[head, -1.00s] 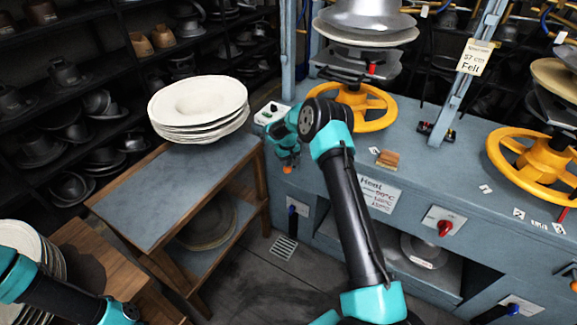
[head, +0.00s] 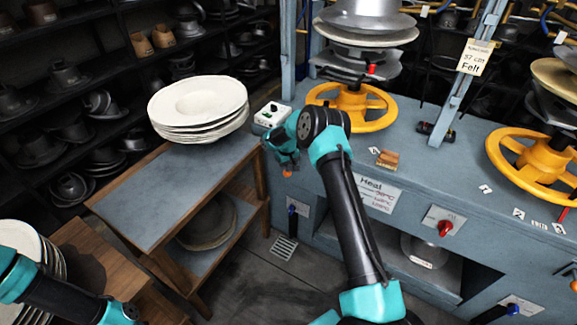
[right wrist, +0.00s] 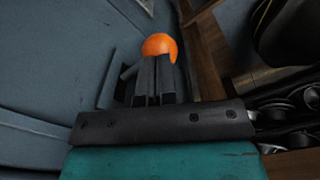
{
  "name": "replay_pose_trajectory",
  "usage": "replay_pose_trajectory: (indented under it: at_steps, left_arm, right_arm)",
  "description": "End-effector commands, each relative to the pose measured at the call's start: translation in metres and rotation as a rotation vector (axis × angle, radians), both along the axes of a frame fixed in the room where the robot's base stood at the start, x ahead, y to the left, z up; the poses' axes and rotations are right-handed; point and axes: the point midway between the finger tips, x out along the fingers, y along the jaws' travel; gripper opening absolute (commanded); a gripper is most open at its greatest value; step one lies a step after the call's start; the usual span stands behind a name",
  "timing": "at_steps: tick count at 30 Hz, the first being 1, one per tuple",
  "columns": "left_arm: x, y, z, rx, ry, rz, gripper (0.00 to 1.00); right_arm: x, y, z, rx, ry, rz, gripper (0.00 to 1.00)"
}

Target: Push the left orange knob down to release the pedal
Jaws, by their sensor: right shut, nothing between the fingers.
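The left orange knob (head: 287,173) is at the front edge of the blue-grey press bench, just right of the wooden table. It also shows in the right wrist view (right wrist: 158,45), directly at the fingertips. My right gripper (head: 287,164) is shut and empty, right above the knob in the head view. In the right wrist view its closed black fingers (right wrist: 154,62) overlap the knob's lower part; I cannot tell whether they touch it. The pedal cannot be made out. My left arm enters at the lower left, but its gripper is out of frame.
A stack of white hat forms (head: 200,105) stands on the table (head: 150,200) left of the gripper. A small switch box (head: 271,114) and a yellow handwheel (head: 352,106) are close behind my right arm. Another orange knob (head: 574,286) is at the far right edge.

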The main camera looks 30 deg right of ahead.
Motion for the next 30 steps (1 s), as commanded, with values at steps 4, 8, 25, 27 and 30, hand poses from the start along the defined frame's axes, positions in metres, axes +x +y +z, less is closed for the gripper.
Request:
replay_pose_trajectory:
  at_steps: [4,8,25,27,30]
  left_arm:
    - [0.0,0.0,0.0,0.0,0.0,0.0,0.43]
    - [0.0,0.0,0.0,0.0,0.0,0.0,0.43]
    - [0.0,0.0,0.0,0.0,0.0,0.0,0.43]
    - [0.0,0.0,0.0,0.0,0.0,0.0,0.43]
    - [0.0,0.0,0.0,0.0,0.0,0.0,0.43]
  right_arm:
    - [0.0,0.0,-0.006,0.0,0.001,0.0,0.0]
    - [0.0,0.0,-0.007,0.0,0.0,0.0,0.0]
    - [0.0,0.0,0.008,0.0,0.001,0.0,0.0]
    - [0.0,0.0,0.014,0.0,0.001,0.0,0.0]
    - [0.0,0.0,0.022,0.0,0.0,0.0,0.0]
